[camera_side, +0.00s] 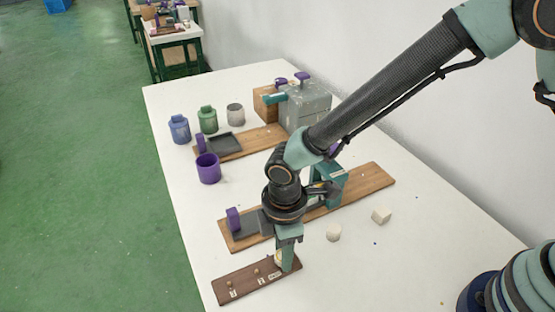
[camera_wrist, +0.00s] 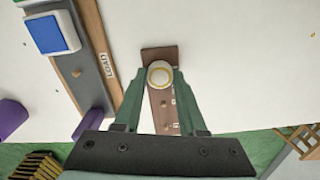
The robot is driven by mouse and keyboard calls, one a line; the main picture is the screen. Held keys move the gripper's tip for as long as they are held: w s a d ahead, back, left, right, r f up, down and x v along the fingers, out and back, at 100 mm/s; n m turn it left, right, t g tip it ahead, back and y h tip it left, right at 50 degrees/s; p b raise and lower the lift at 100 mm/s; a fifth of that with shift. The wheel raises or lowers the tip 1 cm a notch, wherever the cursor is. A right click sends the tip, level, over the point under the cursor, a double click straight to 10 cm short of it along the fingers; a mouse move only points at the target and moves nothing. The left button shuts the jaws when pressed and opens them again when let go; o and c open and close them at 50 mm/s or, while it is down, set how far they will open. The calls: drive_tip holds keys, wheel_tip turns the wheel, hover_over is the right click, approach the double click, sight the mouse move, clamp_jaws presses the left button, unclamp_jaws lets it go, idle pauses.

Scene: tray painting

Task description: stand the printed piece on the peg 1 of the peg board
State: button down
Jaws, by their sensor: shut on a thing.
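The printed piece shows as a round white top with a yellow ring in the wrist view (camera_wrist: 159,73); in the side view its pale side (camera_side: 279,260) is partly hidden by a finger. My gripper (camera_side: 286,257) is shut on it and points down at the right end of the brown peg board (camera_side: 238,289). The peg board also shows under the piece in the wrist view (camera_wrist: 159,52). Small pegs with pale labels stand along the board's left and middle part. The piece looks upright. I cannot tell whether it touches the board or which peg is beneath it.
Behind the peg board lies a wooden board (camera_side: 375,182) with a grey slide, a purple handle (camera_side: 233,219) and a teal frame. Two off-white pieces (camera_side: 333,232) (camera_side: 381,215) lie to the right. A purple cup (camera_side: 208,168) and several pots stand further back.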

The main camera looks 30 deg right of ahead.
drive_tip(key=shift+f, duration=0.2)
idle(0.4)
drive_tip(key=shift+c, duration=2)
unclamp_jaws()
drive_tip(key=shift+o, duration=0.3)
drive_tip(key=o, duration=0.3)
drive_tip(key=shift+o, duration=0.2)
drive_tip(key=shift+r, duration=3)
